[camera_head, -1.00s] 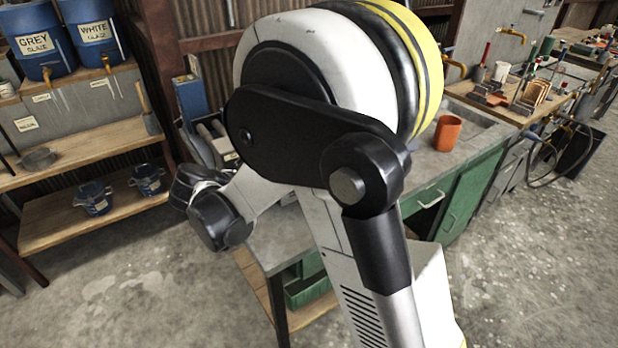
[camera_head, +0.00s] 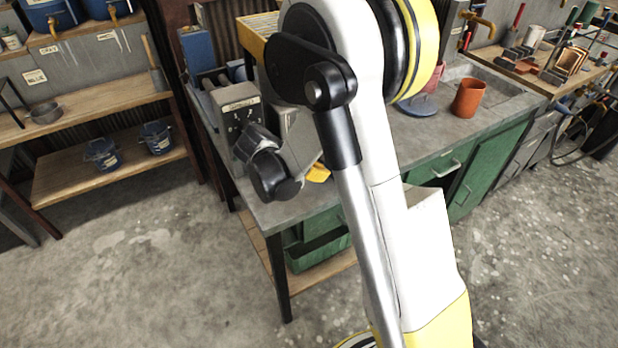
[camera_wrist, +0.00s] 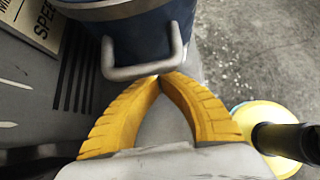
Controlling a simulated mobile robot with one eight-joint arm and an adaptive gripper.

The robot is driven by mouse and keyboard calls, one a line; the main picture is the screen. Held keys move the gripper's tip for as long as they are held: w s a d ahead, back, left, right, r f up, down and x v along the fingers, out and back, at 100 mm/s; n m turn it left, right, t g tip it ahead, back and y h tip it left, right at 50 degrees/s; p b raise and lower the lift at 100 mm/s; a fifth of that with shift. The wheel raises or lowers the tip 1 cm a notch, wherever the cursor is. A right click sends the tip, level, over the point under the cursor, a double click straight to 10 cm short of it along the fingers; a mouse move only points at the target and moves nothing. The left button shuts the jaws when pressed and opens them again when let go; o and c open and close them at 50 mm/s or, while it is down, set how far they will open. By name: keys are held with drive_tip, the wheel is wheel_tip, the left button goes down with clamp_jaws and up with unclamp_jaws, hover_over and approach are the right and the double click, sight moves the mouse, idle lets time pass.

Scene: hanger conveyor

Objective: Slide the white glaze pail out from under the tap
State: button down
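Two small blue pails with pale labels stand on the lower wooden shelf at the left of the head view: a left pail (camera_head: 102,155) and a right pail (camera_head: 157,138). Their labels are too small to read. Blue tanks with taps stand above, one at the left (camera_head: 50,14) and one at the right (camera_head: 106,8). My gripper (camera_wrist: 160,77) has yellow fingers with their tips together, right by the grey handle (camera_wrist: 145,70) of a blue container (camera_wrist: 135,30). I see no clear hold on the handle. My arm hides most of the gripper in the head view.
A grey bench (camera_head: 285,213) stands in front, with a labelled control box (camera_head: 238,115) near its left end and an orange cup (camera_head: 468,98) further right. A pan (camera_head: 45,113) lies on the middle shelf. Concrete floor (camera_head: 140,270) is clear before the shelves.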

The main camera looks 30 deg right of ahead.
drive_tip(key=shift+w+d, duration=0.1)
drive_tip(key=shift+d, duration=0.5)
drive_tip(key=d, duration=0.5)
drive_tip(key=w+d, duration=0.1)
drive_tip(key=d, duration=0.1)
drive_tip(key=shift+d, duration=0.2)
